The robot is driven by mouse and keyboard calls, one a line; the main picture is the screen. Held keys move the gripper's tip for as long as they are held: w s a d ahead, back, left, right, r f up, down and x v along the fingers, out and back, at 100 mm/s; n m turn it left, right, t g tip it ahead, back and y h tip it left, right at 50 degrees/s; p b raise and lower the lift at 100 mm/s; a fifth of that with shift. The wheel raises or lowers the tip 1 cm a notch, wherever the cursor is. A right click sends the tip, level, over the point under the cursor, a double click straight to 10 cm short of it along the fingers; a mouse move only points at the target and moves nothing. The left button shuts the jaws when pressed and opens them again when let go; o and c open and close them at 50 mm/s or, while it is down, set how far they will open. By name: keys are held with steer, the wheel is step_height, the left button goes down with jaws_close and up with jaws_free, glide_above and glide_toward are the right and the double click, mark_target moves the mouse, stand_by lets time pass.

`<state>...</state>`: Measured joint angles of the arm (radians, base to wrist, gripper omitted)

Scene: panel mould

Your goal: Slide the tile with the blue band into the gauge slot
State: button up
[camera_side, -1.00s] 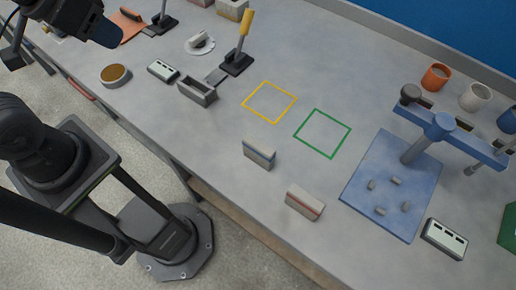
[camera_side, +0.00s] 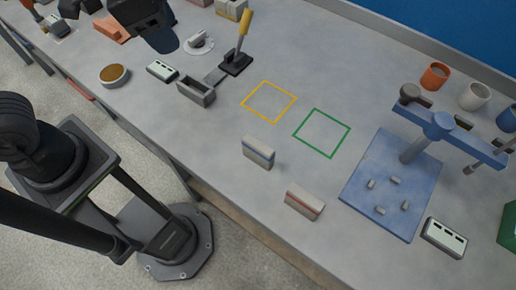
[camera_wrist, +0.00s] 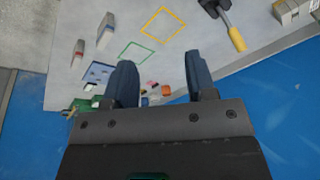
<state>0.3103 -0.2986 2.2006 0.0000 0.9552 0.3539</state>
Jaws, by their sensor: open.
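The tile with the blue band (camera_side: 258,152) stands on edge on the grey bench in the side view, left of the green square outline; it also shows in the wrist view (camera_wrist: 105,30). A similar tile with a red band (camera_side: 304,201) stands nearer the front edge. A small grey open-topped box with a slot (camera_side: 197,92) sits left of the yellow outline; I take it as the gauge slot, though its inside is hard to see. My gripper (camera_wrist: 162,82) is open and empty in the wrist view. It is well above the bench, far from both tiles.
A yellow-handled clamp (camera_side: 240,50) stands just behind the slotted box. A blue fixture with an overhanging arm (camera_side: 438,127) and pegged plate is at the right. Yellow (camera_side: 269,84) and green (camera_side: 322,112) outlines mark bare bench between them.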

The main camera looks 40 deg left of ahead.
steer(key=w+d+f+m+g, duration=0.1)
steer(key=w+d+f+m, duration=0.15)
steer(key=d+m, duration=0.4)
steer(key=m+g+y, duration=0.1)
steer(key=m+g, duration=0.1)
steer(key=m, duration=0.2)
glide_above(258, 153)
steer(key=w, duration=0.1)
step_height(258, 153, down, 6)
step_height(258, 153, down, 8)
steer(key=shift+a+f, duration=0.15)
steer(key=shift+f, duration=0.1)
steer(key=shift+a+f, duration=0.2)
steer(key=shift+f, duration=2.7)
steer(key=shift+c, duration=0.2)
jaws_close()
